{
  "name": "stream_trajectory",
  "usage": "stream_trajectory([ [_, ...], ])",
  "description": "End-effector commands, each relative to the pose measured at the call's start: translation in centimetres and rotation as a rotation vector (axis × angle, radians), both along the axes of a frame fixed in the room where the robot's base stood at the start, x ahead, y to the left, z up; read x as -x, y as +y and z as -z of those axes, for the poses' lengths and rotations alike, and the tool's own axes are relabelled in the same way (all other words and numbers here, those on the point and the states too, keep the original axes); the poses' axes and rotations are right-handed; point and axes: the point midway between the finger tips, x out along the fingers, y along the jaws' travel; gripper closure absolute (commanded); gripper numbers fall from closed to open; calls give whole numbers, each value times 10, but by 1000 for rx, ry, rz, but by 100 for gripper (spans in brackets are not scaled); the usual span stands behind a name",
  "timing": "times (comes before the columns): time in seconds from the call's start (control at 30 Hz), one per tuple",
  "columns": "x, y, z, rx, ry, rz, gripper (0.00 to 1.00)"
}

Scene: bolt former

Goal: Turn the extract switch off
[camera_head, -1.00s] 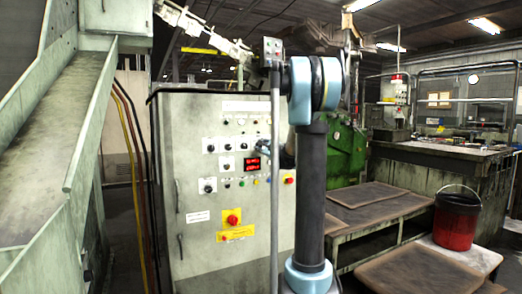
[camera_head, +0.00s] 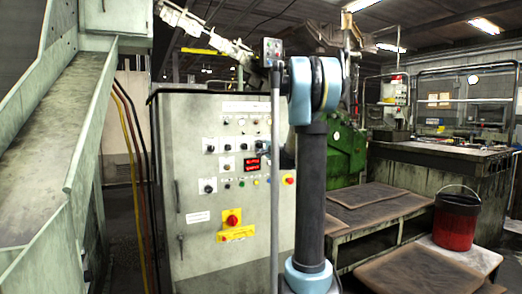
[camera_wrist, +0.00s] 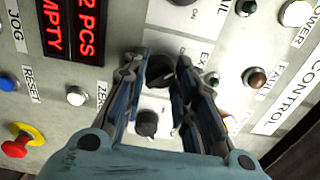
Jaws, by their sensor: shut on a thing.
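The control panel (camera_head: 225,190) faces me. My gripper (camera_wrist: 158,74) is at the panel's upper right, largely hidden behind my arm in the head view. In the wrist view its two dark fingers are closed in around a black rotary switch knob (camera_wrist: 160,69). A partly covered label starting "EX" (camera_wrist: 205,54) is beside that knob. The fingers hide its sides, and I cannot read its setting. Another black knob (camera_wrist: 147,122) lies between the fingers, nearer the palm.
Around the switch are a white button (camera_wrist: 76,96), a brown button (camera_wrist: 256,78), a red display (camera_wrist: 88,25) and a red emergency stop on yellow (camera_wrist: 15,148). A green machine (camera_head: 346,155) is to the right.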

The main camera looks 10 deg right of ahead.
Motion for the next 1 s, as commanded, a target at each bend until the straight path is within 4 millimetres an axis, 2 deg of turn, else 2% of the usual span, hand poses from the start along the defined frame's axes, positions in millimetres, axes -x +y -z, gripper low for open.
stream_trajectory([
  [0.47,1,1,2,20,-4,-3,98],
  [0.5,1,1,2,20,-4,-3,72],
  [0.6,1,1,2,18,-5,-2,53],
  [1.0,3,-1,1,15,-5,0,53],
])
